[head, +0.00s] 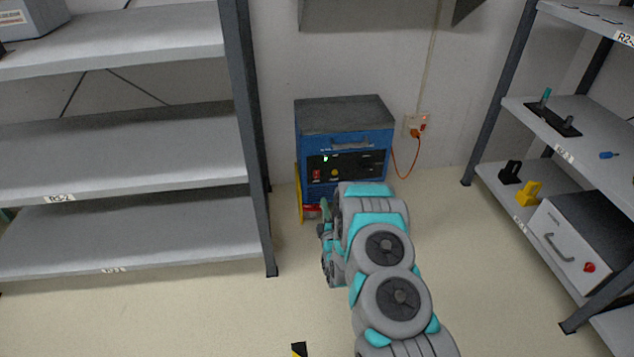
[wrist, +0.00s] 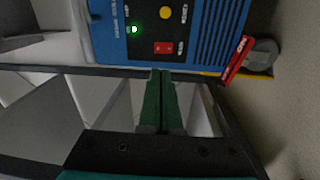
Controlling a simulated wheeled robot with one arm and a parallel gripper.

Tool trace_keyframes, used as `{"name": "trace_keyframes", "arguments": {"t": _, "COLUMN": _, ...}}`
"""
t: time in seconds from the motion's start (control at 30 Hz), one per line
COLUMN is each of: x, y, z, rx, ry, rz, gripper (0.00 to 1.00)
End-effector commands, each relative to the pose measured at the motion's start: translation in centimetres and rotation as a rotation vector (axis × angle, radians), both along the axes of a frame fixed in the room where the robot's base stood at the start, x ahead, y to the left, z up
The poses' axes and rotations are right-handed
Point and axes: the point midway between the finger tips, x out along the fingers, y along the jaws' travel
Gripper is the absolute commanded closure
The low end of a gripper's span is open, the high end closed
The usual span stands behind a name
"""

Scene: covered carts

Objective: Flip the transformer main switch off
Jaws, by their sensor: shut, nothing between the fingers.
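The blue transformer (head: 345,145) stands on the floor against the wall, with a dark grey top and a black front panel. Its red switch (head: 316,174) is at the panel's left. In the wrist view the red switch (wrist: 164,47) lies just beyond my fingertips, with a lit green lamp (wrist: 134,29) and a yellow knob (wrist: 165,13) near it. My gripper (wrist: 161,72) is shut and empty, its green fingers pointing at the panel near the switch. I cannot tell whether they touch it. In the head view my gripper (head: 324,203) is low before the transformer's left front.
A red labelled piece (wrist: 236,58) and a grey wheel (wrist: 261,58) show beside the transformer. An orange cord runs to a wall socket (head: 417,124). Shelving stands at left (head: 120,160) and right (head: 560,130). The floor between is mostly clear.

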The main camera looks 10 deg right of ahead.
Motion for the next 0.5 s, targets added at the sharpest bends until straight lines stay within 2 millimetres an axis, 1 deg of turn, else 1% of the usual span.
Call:
{"name": "trace_keyframes", "arguments": {"t": 0.03, "x": -0.37, "y": -0.1, "z": -0.49, "rx": -0.015, "ry": -0.012, "rz": -0.003, "gripper": 1.0}}
{"name": "trace_keyframes", "arguments": {"t": 0.1, "x": -0.62, "y": -0.21, "z": -0.62, "rx": -0.031, "ry": -0.031, "rz": -0.007, "gripper": 1.0}}
{"name": "trace_keyframes", "arguments": {"t": 0.5, "x": -0.89, "y": -0.33, "z": -0.67, "rx": -0.05, "ry": -0.055, "rz": -0.011, "gripper": 1.0}}
